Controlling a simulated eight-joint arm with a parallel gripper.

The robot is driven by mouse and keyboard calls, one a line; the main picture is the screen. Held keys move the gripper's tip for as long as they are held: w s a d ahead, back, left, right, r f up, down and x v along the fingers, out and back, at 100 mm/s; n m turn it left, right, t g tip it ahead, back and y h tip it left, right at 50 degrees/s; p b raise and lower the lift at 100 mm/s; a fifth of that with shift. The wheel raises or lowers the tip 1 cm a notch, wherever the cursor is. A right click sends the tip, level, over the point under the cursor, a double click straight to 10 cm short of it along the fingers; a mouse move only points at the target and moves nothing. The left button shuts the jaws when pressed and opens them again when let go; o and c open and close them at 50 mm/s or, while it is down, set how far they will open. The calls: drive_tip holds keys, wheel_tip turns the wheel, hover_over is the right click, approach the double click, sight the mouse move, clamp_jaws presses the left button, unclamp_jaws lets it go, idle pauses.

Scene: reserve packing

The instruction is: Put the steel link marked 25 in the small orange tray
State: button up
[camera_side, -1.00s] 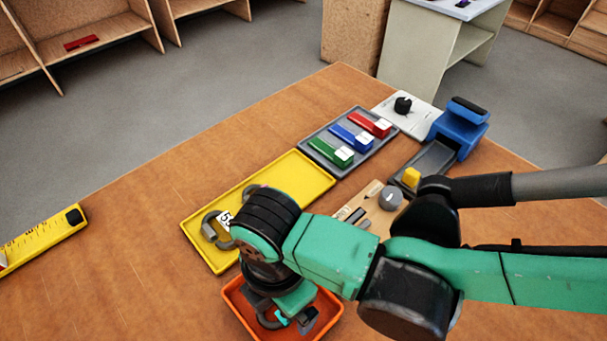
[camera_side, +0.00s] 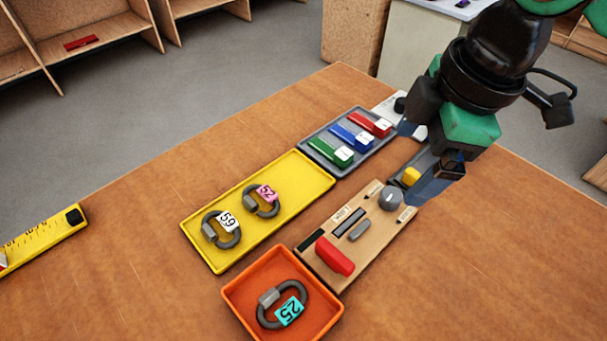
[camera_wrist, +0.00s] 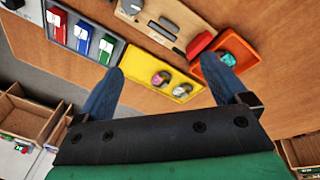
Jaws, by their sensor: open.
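The steel link marked 25 (camera_side: 268,298), with its cyan tag, lies flat inside the small orange tray (camera_side: 238,303) at the lower middle of the side view. It also shows in the wrist view (camera_wrist: 228,60) in the tray (camera_wrist: 250,63). My gripper (camera_side: 425,155) is raised at the upper right of the side view, well away from the tray. Its blue fingers (camera_wrist: 163,85) are spread apart with nothing between them in the wrist view.
A yellow tray (camera_side: 262,232) holds links tagged 59 (camera_side: 210,232) and 52 (camera_side: 254,206). A wooden board (camera_side: 349,258) with a red handle (camera_side: 334,256) adjoins the orange tray. A grey tray (camera_side: 353,168) holds red, blue and green pieces. The left table is mostly clear.

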drive_tip(key=d+f+m+t+h, duration=0.1)
drive_tip(key=d+m+t, duration=0.1)
drive_tip(key=d+m, duration=0.6)
drive_tip(key=s+d+f+m+t, duration=0.1)
drive_tip(key=d+m+t, duration=0.2)
drive_tip(key=d+m, duration=0.6)
drive_tip(key=shift+d+f+m+h, duration=0.3)
drive_tip(key=shift+d+f+h, duration=0.1)
drive_tip(key=shift+d, duration=3.1)
